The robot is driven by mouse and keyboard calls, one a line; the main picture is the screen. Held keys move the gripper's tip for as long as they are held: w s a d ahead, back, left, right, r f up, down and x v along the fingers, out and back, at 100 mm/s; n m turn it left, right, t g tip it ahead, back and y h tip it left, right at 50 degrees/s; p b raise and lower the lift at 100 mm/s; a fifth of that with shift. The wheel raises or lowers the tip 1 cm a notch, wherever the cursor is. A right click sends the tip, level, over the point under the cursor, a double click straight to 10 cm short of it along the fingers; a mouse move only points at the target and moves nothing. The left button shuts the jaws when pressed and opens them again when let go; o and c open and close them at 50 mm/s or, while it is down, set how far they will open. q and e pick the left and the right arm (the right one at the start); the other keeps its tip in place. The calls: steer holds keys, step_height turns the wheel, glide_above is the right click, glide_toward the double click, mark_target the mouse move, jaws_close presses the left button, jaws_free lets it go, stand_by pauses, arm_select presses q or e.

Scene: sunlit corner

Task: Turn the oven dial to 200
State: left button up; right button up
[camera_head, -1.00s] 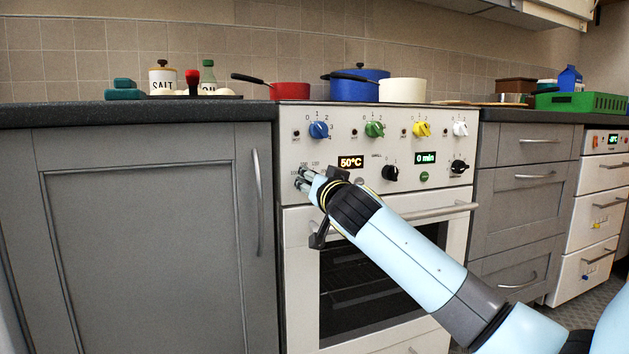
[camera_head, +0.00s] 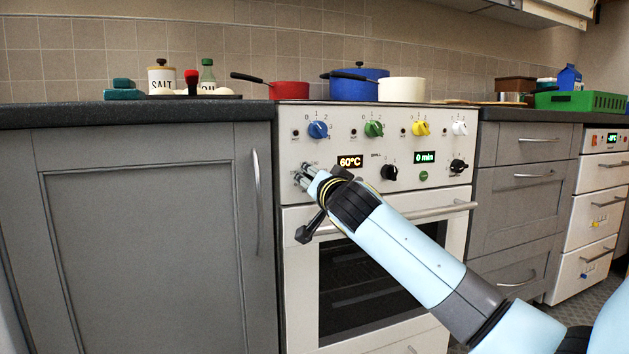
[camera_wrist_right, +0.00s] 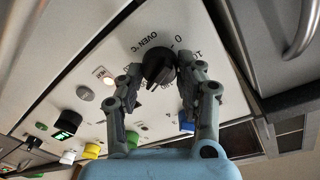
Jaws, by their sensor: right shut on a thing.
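The oven (camera_head: 292,222) is white, with a control panel above its door. Its temperature display (camera_head: 350,161) reads 60°C. The oven dial (camera_wrist_right: 158,66) is black and sits under the "OVEN °C" lettering in the right wrist view; in the head view my right gripper (camera_head: 304,176) covers it. My right gripper also shows in the right wrist view (camera_wrist_right: 157,80), its two fingers on either side of the dial, shut on it. My left gripper is in neither view.
The blue (camera_head: 317,130), green (camera_head: 373,129), yellow (camera_head: 420,128) and white (camera_head: 459,128) knobs sit above the displays. The black grill dial (camera_head: 390,172) is to the right. The oven door handle (camera_head: 425,213) runs below the panel. Pots (camera_head: 291,90) stand on the hob.

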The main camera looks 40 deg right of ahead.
steer(key=o, duration=0.9)
steer(key=shift+f, duration=0.25)
steer(key=shift+o, duration=1.3)
steer(key=shift+r, duration=0.15)
steer(key=v, duration=1.2)
